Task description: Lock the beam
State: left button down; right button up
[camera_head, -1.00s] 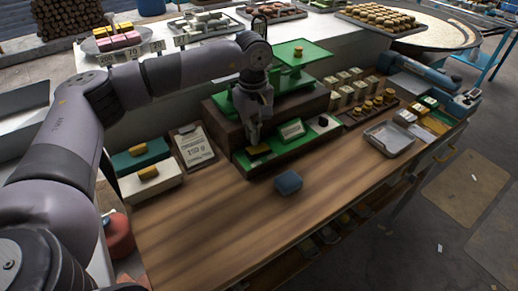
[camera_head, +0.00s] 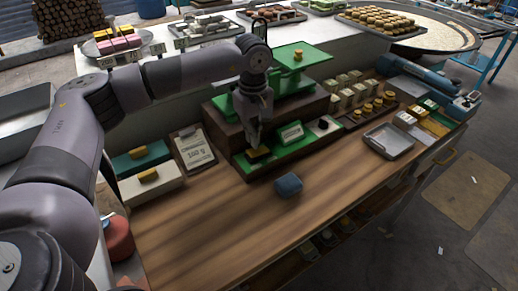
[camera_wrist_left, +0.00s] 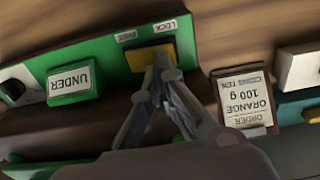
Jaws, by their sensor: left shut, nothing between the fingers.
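A green balance scale (camera_head: 302,58) stands on a dark brown base at the back of the wooden bench. On its green front panel is a yellow switch piece (camera_head: 257,154), also in the left wrist view (camera_wrist_left: 146,57), beside a white LOCK label (camera_wrist_left: 165,26). My left gripper (camera_head: 254,146) points down at the switch. In the left wrist view its fingertips (camera_wrist_left: 160,66) are together against or just over the edge of the yellow piece; contact cannot be told for sure. An UNDER sign box (camera_wrist_left: 73,81) sits on the same panel.
An order card (camera_wrist_left: 245,98) reading orange 100 g stands beside the panel. White (camera_head: 150,182) and teal (camera_head: 135,160) boxes are at the left. A metal tray (camera_head: 390,141) is at the right. The front bench is mostly clear.

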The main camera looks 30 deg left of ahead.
aim_at(254, 151)
pick_arm(q)
jog(key=shift+f, duration=0.35)
dwell(0.4)
jog(key=shift+f+b, duration=0.75)
jog(key=shift+b, duration=0.05)
jog(key=shift+f+b, duration=0.45)
jog(key=shift+f, duration=0.15)
dwell(0.4)
jog(key=shift+r+p, duration=2.1)
jog(key=shift+r, duration=1.5)
jog(key=shift+f, duration=0.1)
